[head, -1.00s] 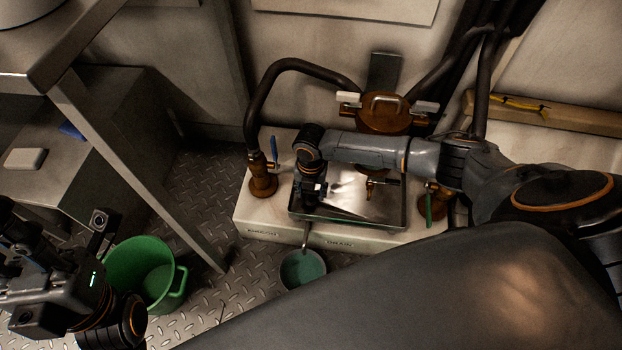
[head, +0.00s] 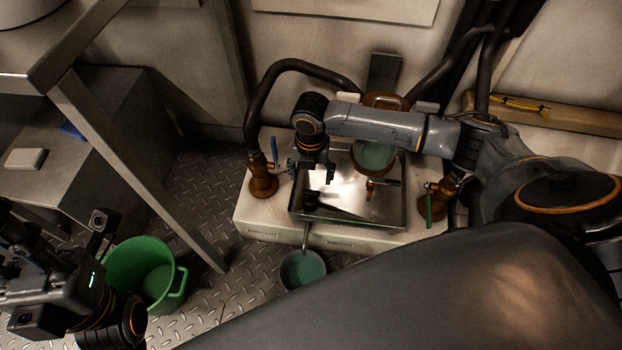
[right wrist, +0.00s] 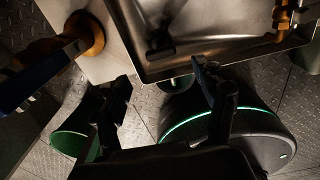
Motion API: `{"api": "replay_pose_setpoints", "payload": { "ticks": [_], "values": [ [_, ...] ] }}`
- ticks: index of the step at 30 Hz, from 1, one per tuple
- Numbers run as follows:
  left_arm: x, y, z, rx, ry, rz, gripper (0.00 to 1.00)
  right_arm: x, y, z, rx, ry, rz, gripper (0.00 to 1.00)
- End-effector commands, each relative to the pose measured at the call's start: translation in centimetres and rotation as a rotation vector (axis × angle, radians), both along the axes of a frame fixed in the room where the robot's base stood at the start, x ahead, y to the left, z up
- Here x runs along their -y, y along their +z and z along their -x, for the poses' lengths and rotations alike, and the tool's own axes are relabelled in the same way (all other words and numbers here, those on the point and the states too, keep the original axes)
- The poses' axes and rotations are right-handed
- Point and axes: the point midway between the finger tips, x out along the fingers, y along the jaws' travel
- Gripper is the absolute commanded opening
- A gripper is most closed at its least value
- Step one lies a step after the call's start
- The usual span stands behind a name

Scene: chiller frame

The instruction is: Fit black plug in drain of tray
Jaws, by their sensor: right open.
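The metal tray (head: 396,219) lies on the pale ledge, and its near-left corner shows in the right wrist view (right wrist: 225,53). A dark object, apparently the black plug (head: 311,199), is in the left part of the tray. It shows as a dark bar-like shape in the right wrist view (right wrist: 160,50); the drain opening itself cannot be made out, so its seating is unclear. My right gripper (head: 325,177) is above the tray's left part, its fingers apart and empty in the right wrist view (right wrist: 166,80). My left gripper (head: 98,250) is at the lower left, away from the tray; its fingers are unclear.
A brass tap (head: 370,188) stands over the tray. Valves with a blue handle (head: 274,150) and a green handle (head: 429,207) flank it. A green bucket (head: 140,270) stands on the floor to the left.

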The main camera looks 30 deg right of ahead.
Motion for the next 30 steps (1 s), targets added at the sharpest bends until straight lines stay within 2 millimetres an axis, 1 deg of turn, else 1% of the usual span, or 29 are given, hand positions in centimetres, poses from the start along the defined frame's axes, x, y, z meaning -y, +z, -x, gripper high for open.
{"api": "replay_pose_setpoints", "payload": {
  "ticks": [1, 3, 6, 9, 30],
  "values": [
    [0.0, 0.0, 0.0, -0.001, 0.000, 0.000, 0.30, 0.0, 0.9, -0.1, 0.002, 0.001, 0.000, 0.72],
    [0.0, 0.0, 0.0, -0.001, 0.000, 0.000, 0.30, 0.0, 1.7, 0.0, 0.001, 0.001, 0.001, 0.72],
    [0.0, 0.0, 0.0, -0.001, 0.000, -0.001, 0.30, 0.0, 2.6, 0.0, 0.000, 0.001, 0.000, 0.72],
    [0.0, 0.0, 0.0, -0.002, 0.000, -0.002, 0.30, 0.0, 2.9, 0.0, -0.001, 0.000, 0.002, 0.72],
    [0.0, -0.1, 0.0, -0.002, 0.000, -0.001, 0.30, 0.0, 2.9, 0.1, -0.001, 0.001, 0.000, 0.72]
  ]
}}
